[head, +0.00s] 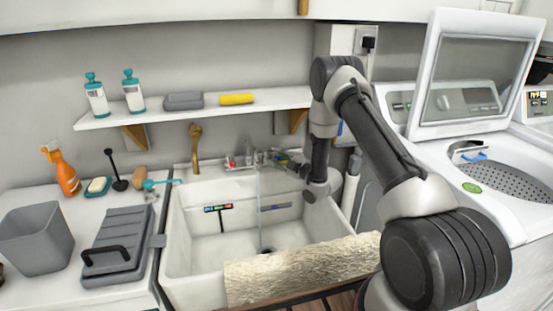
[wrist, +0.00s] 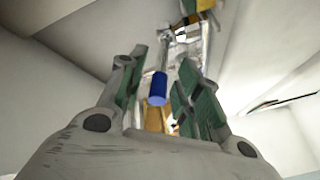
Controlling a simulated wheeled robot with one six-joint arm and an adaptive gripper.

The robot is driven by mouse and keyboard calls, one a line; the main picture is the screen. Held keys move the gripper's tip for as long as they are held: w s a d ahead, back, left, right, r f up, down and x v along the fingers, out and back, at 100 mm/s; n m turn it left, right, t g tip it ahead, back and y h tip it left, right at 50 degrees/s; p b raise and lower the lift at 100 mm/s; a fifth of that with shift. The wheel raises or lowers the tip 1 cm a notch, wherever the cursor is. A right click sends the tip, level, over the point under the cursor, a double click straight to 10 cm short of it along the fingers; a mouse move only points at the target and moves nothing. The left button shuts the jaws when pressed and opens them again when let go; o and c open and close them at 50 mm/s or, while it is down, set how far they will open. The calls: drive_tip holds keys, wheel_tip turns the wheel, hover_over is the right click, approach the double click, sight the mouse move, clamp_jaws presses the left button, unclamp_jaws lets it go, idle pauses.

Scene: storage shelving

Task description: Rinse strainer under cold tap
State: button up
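My gripper (head: 283,158) is at the tap fixture (head: 250,158) on the wall behind the sink (head: 178,240). In the wrist view my gripper (wrist: 163,88) has its green-padded fingers apart. A blue cylindrical knob (wrist: 157,88) shows between them, with a gap visible on each side. A red knob (head: 231,161) is at the left of the fixture. A thin stream of water (head: 259,205) falls from the tap into the sink near the dark drain (head: 265,251). I cannot make out a strainer for certain in either view.
A shelf (head: 205,113) with bottles hangs above the sink. A brass spout (head: 195,150) stands at its left. A beige fluffy piece (head: 300,270) lies across the sink's front. An open washing machine (head: 485,220) stands at the right. A grey bin (head: 37,240) is left.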

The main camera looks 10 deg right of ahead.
drive_tip(key=v, duration=1.1)
drive_tip(key=shift+s, duration=0.3)
drive_tip(key=shift+w+d, duration=0.1)
drive_tip(key=shift+d, duration=0.05)
